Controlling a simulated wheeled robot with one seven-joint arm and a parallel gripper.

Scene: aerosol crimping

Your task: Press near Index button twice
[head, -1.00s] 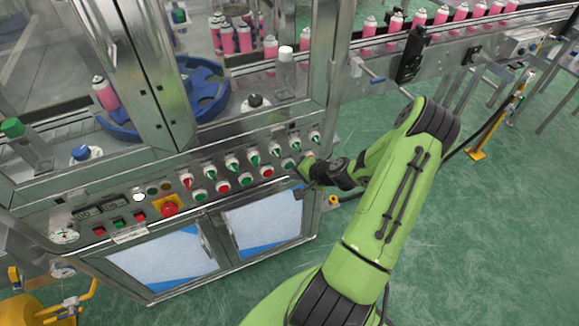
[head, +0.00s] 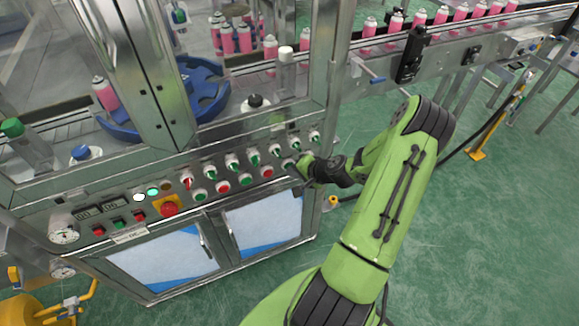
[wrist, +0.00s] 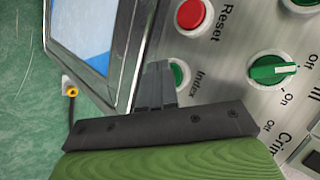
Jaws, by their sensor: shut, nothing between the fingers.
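The Index button is a green push button in a pale ring (wrist: 180,75), labelled "Index", on the steel control panel. In the wrist view my gripper (wrist: 163,72) is shut and empty, and its fingertips cover the left part of the button. I cannot tell whether they touch it. In the head view the Index button (head: 288,163) is at the right end of the lower button row. My gripper (head: 300,168) is beside it, its tips partly hidden by the dark wrist.
The red Reset button (wrist: 194,15) and a green selector switch (wrist: 272,69) are close by. A red emergency stop (head: 169,208) and a lit pale-green lamp (head: 152,190) are farther left. Cabinet doors (head: 262,220) lie below. A conveyor with pink cans (head: 420,18) runs behind.

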